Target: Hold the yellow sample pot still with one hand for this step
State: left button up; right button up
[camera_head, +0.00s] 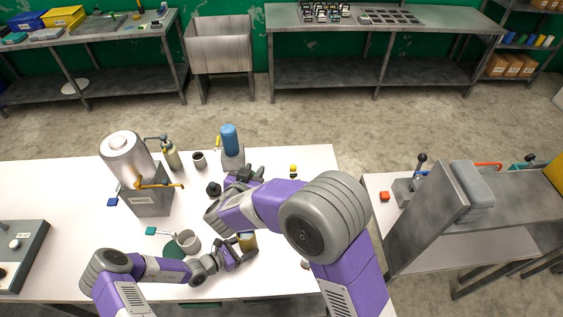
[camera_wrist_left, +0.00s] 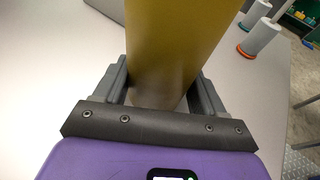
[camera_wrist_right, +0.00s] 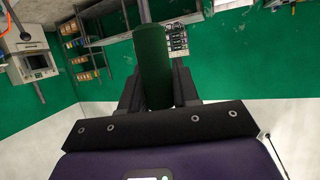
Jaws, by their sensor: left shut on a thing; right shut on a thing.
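The yellow sample pot (camera_head: 248,241) stands near the front of the white table, partly hidden by my left gripper (camera_head: 238,252). In the left wrist view the pot (camera_wrist_left: 175,45) fills the space between the two fingers, which are shut on it; it looks like a smooth mustard-yellow cylinder. My right gripper (camera_head: 243,178) is farther back on the table, in front of the blue canister (camera_head: 230,138) on its grey stand. In the right wrist view its fingers are shut on a dark green cylinder (camera_wrist_right: 153,65). That cylinder is hidden or too small to make out in the head view.
A metal tank (camera_head: 127,158) with an orange tap stands on the left, beside a spray bottle (camera_head: 172,157) and a dark cup (camera_head: 199,160). A pale mug (camera_head: 189,241) stands left of my left gripper. A small yellow-topped item (camera_head: 293,169) stands on the right.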

jog(key=s+a+r, duration=0.1)
jog(key=s+a, duration=0.3)
jog(key=s, duration=0.1)
notch_tip(320, 180, down, 16)
jog(key=shift+w, duration=0.15)
dwell(1.3)
jog(key=o, duration=0.5)
jog(key=shift+c, duration=0.2)
grip_shut()
jog(key=shift+a, duration=0.15)
